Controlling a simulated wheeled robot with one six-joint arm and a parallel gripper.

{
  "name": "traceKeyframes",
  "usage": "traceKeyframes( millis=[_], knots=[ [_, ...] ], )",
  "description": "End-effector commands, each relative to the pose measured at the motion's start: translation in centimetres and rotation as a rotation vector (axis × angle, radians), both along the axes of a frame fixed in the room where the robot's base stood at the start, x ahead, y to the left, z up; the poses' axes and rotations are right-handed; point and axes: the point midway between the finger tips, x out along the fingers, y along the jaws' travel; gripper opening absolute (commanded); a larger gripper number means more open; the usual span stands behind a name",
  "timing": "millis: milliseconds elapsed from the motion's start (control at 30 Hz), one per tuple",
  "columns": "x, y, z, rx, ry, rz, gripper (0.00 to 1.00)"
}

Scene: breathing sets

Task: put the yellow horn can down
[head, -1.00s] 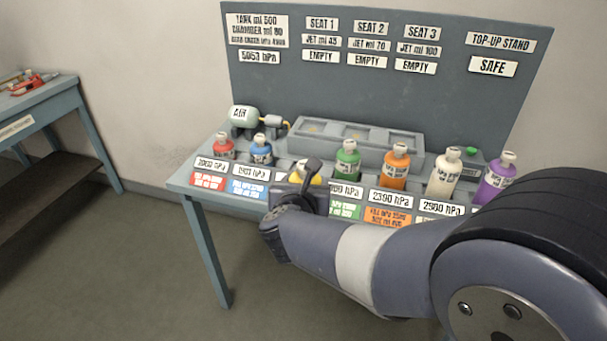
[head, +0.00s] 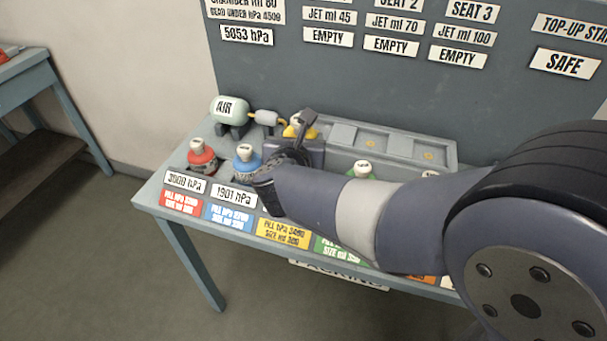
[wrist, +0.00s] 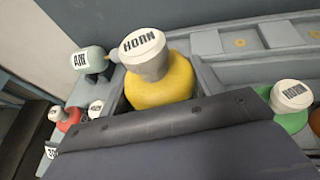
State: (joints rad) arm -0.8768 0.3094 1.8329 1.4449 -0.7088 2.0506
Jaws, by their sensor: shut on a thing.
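The yellow horn can (head: 293,131) is at the left end of the grey seat block (head: 400,143), mostly hidden behind my gripper (head: 297,148). In the wrist view the yellow can (wrist: 160,88) stands about upright, with its white HORN cap on top. Its lower part is hidden by my gripper (wrist: 165,112), which is shut on it. Grey walls of the block show on either side of it. I cannot tell whether its base touches the block.
The AIR tank (head: 229,112) with its nozzle is just left of the can. A red can (head: 202,158) and a blue can (head: 245,162) stand at the front left. A green can (head: 362,171) is partly behind my arm. Two seats to the right look empty.

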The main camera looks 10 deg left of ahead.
Motion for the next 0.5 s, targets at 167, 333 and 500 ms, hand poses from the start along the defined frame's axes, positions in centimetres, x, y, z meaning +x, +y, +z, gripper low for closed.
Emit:
traceKeyframes(
  millis=[167,333,500],
  knots=[
    [0.0,0.0,-3.1,-0.006,0.003,0.001,0.34],
    [0.0,0.0,-5.7,-0.004,0.002,0.000,0.34],
    [0.0,0.0,-7.3,-0.004,0.002,0.000,0.34]
  ],
)
